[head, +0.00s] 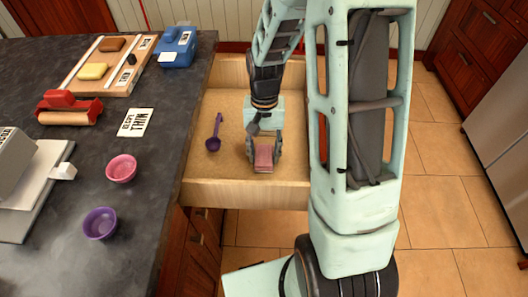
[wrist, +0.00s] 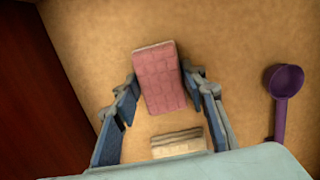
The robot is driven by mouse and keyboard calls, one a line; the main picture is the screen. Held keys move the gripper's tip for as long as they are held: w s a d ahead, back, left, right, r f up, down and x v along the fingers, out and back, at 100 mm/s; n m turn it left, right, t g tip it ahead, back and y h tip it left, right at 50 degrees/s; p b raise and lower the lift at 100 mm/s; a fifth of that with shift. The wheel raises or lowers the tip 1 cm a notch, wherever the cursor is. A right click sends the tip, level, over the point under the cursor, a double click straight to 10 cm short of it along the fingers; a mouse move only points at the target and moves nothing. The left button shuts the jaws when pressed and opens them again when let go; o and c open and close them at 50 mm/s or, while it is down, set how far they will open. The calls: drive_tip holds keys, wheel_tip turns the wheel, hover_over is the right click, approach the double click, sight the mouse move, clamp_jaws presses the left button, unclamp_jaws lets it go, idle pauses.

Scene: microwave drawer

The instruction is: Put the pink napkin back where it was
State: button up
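The pink napkin (head: 263,157) is a small folded block inside the open wooden drawer (head: 230,188). In the wrist view the pink napkin (wrist: 160,80) shows a woven, pink top and lies slightly tilted. My gripper (head: 264,151) is low in the drawer, with one finger on each side of the napkin. In the wrist view the fingers of my gripper (wrist: 163,82) are spread, with their tips close beside the napkin; I cannot tell whether they touch it. A beige folded block (wrist: 178,143) lies nearer the palm, between the fingers.
A purple scoop (head: 214,134) lies in the drawer left of my gripper. The dark counter (head: 150,185) at the left holds a pink bowl (head: 121,168), a purple bowl (head: 100,224), a label card (head: 136,122), a red-handled roller (head: 70,108), a board (head: 108,65) and a blue item (head: 177,48).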

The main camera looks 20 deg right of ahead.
sight(264, 151)
drive_tip(key=o, duration=0.4)
drive_tip(key=shift+o, duration=0.2)
wheel_tip(264, 151, up, 12)
drive_tip(key=w+p, duration=0.1)
drive_tip(key=p, duration=0.1)
drive_tip(key=shift+w+d+r, duration=0.15)
drive_tip(key=shift+d, duration=0.05)
drive_tip(key=shift+w, duration=0.1)
